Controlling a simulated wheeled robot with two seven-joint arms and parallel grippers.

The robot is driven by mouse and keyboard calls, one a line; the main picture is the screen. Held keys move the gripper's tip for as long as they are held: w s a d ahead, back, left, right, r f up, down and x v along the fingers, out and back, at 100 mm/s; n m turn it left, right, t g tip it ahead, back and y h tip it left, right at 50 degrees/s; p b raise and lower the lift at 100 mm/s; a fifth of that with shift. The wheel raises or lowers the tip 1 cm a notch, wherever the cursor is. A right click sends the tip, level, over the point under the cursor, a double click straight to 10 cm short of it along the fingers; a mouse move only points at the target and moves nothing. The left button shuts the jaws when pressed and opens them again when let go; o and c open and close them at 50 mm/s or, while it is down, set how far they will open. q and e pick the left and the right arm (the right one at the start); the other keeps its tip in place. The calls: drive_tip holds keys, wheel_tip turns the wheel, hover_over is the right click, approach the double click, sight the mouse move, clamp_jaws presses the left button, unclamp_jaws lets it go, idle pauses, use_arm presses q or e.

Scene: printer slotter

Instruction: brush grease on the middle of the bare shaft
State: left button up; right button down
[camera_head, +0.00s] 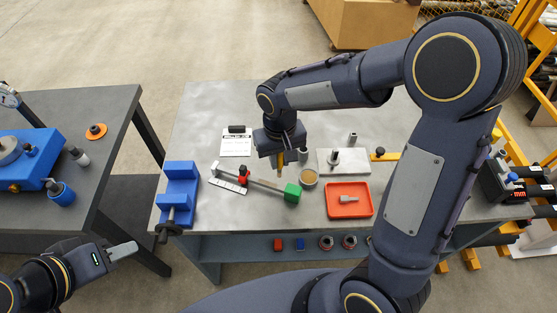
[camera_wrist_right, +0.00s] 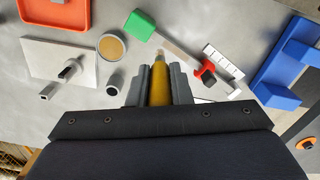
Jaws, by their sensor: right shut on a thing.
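My right gripper (camera_head: 281,155) is shut on a brush with a yellow handle (camera_wrist_right: 159,84) and points down over the table. The brush's pale tip (camera_wrist_right: 160,54) is at the grey bare shaft (camera_wrist_right: 183,52) in the wrist view, near its green end block (camera_wrist_right: 140,25). I cannot tell whether it touches. In the head view the shaft (camera_head: 265,184) runs from a red clamp-like piece (camera_head: 243,174) to the green block (camera_head: 292,193). A round pot of tan grease (camera_head: 308,178) stands just right of the green block. My left gripper (camera_head: 122,251) is empty, away at lower left.
A blue vise-like fixture (camera_head: 180,184) stands at the table's left edge. A red tray (camera_head: 349,200) holds a small grey part. A pale plate (camera_head: 343,161) with upright metal parts lies behind it. A white marked strip (camera_head: 228,184) lies beside the shaft.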

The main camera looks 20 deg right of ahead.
drive_tip(key=shift+r+p, duration=0.65)
drive_tip(key=shift+r, duration=0.55)
